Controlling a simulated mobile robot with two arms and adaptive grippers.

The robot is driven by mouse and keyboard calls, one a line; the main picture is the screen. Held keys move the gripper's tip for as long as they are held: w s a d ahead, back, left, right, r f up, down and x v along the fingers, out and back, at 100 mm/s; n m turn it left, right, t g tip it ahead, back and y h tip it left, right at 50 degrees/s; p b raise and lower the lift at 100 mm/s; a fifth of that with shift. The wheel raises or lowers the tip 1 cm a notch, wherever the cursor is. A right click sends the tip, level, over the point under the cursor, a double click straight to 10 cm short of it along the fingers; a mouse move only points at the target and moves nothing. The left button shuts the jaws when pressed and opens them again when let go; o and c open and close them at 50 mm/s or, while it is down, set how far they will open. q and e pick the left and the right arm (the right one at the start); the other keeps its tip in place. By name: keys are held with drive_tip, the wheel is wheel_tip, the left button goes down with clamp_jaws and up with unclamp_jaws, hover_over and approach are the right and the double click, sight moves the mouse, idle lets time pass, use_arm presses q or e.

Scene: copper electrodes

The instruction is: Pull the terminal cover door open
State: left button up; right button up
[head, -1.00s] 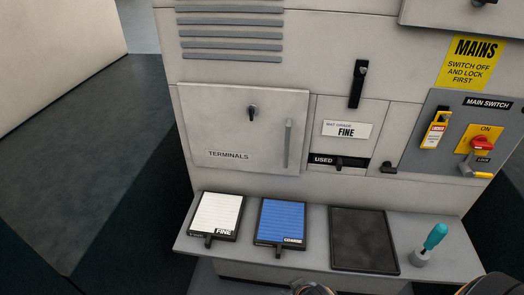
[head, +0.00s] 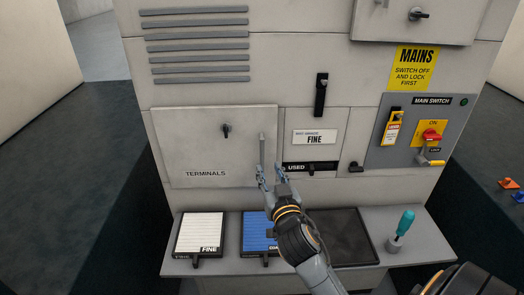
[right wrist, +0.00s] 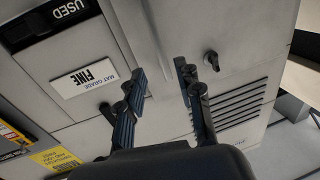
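The terminal cover door (head: 200,150), a pale grey panel marked TERMINALS, lies closed against the cabinet front. It has a black turn knob (head: 226,130) near its top middle and a slim upright grey handle (head: 262,149) along its right edge. My right gripper (head: 270,170) is open, with its fingers pointing up at the handle's lower end. Contact cannot be told. In the right wrist view its two dark fingers (right wrist: 163,95) are spread apart, with the panel and the knob (right wrist: 211,60) beyond them. My left gripper is not in view.
The shelf (head: 222,265) below holds a white FINE mat (head: 200,233), a blue COARSE mat (head: 256,230) partly behind my arm, a dark tray (head: 350,240) and a teal-handled tool (head: 404,224). The main switch panel (head: 390,155) is at right.

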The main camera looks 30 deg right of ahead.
sight(262, 155)
drive_tip(key=p+x, duration=0.2)
drive_tip(key=x, duration=0.6)
drive_tip(key=shift+w+d, duration=0.1)
drive_tip(key=shift+w, duration=0.25)
clamp_jaws()
